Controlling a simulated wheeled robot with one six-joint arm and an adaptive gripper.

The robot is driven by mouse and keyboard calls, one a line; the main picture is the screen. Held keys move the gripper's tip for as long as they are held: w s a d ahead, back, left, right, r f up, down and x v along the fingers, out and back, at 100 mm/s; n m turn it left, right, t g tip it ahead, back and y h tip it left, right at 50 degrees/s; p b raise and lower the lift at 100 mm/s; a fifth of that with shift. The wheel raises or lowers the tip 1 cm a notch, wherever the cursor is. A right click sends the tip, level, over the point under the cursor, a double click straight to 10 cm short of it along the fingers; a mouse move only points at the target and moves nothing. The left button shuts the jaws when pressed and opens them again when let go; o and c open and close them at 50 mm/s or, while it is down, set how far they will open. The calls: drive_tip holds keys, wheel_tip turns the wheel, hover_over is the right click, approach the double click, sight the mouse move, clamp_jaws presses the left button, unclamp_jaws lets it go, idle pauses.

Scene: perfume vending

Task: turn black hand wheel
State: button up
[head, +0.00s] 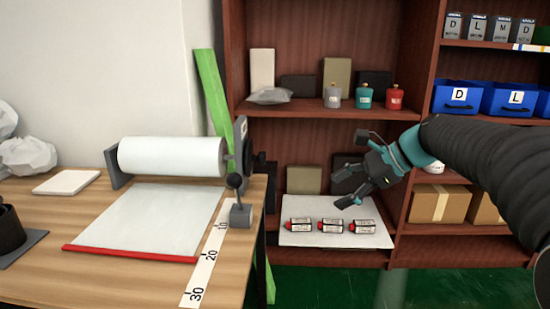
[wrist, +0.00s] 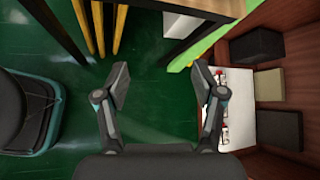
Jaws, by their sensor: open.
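The black hand wheel (head: 247,156) is seen nearly edge-on in the head view, at the right end of the paper roll (head: 172,157), beside a grey upright plate. Its rim and handle are hard to make out. My gripper (head: 344,187) is open and empty, in the air to the right of the wheel and apart from it, in front of the shelf. In the wrist view the two fingers (wrist: 162,75) are spread wide with green floor between them.
A black-knobbed lever (head: 236,188) stands on the wooden table (head: 130,283) near its right edge. A white board (head: 337,238) with three small red-capped bottles lies low in the shelf. A green strip (head: 212,95) leans behind the table. Open floor shows below my gripper.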

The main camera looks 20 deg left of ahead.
drive_tip(key=w+a+m+g+y, duration=0.25)
drive_tip(key=w+a, duration=0.25)
drive_tip(key=w, duration=0.3)
drive_tip(key=m+g+y, duration=0.3)
drive_tip(key=m+y, duration=0.2)
approach(262, 159)
drive_tip(key=shift+t, duration=0.45)
drive_tip(key=x, duration=0.3)
drive_tip(key=w+x, duration=0.1)
drive_tip(key=x, duration=0.6)
drive_tip(key=shift+w+a+f, duration=0.15)
drive_tip(key=shift+a+f, duration=0.05)
drive_tip(key=shift+f, duration=0.05)
drive_tip(key=c, duration=1.2)
